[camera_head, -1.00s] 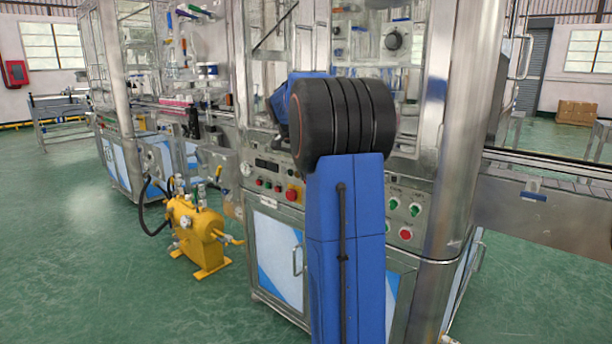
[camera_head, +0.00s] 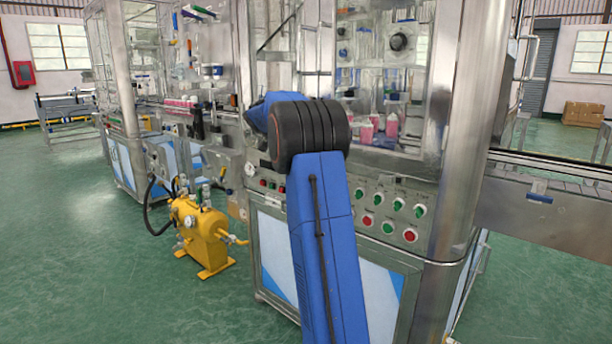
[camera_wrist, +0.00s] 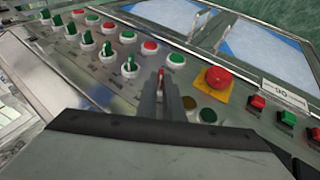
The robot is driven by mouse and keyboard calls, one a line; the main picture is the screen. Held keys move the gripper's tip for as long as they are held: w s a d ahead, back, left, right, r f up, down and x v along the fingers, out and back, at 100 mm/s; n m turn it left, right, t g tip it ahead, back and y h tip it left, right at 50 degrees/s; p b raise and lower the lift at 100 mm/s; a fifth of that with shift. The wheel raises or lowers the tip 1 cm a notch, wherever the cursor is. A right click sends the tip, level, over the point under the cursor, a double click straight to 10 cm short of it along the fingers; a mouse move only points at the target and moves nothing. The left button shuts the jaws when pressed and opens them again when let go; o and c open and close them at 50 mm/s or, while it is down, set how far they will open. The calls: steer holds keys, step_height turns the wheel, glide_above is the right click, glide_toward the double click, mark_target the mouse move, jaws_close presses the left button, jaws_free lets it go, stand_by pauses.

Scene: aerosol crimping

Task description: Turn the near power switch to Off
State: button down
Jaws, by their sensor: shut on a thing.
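In the wrist view my gripper (camera_wrist: 166,78) reaches down to the machine's metal control panel (camera_wrist: 125,82). Its dark fingers are close together, shut on a small switch that they mostly hide. A bit of red shows at the fingertips, and I cannot read which way the switch is turned. Several green rotary knobs on white collars, one of them (camera_wrist: 129,66) close to the left of my fingers, stand on the panel. In the head view my gripper is hidden behind my blue arm, and the panel (camera_head: 345,215) shows to the right of the arm.
A red emergency button on a yellow plate (camera_wrist: 217,80) is close to the right of my fingers. Red and green square buttons (camera_wrist: 288,117) lie farther right. Several round red buttons (camera_wrist: 150,47) line the panel. A yellow pump unit (camera_head: 205,235) stands on the floor to the left.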

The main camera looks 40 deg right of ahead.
stand_by(0.3)
steer(key=c, duration=1.9)
jaws_free()
steer(key=v, duration=1.7)
steer(key=shift+w, duration=0.1)
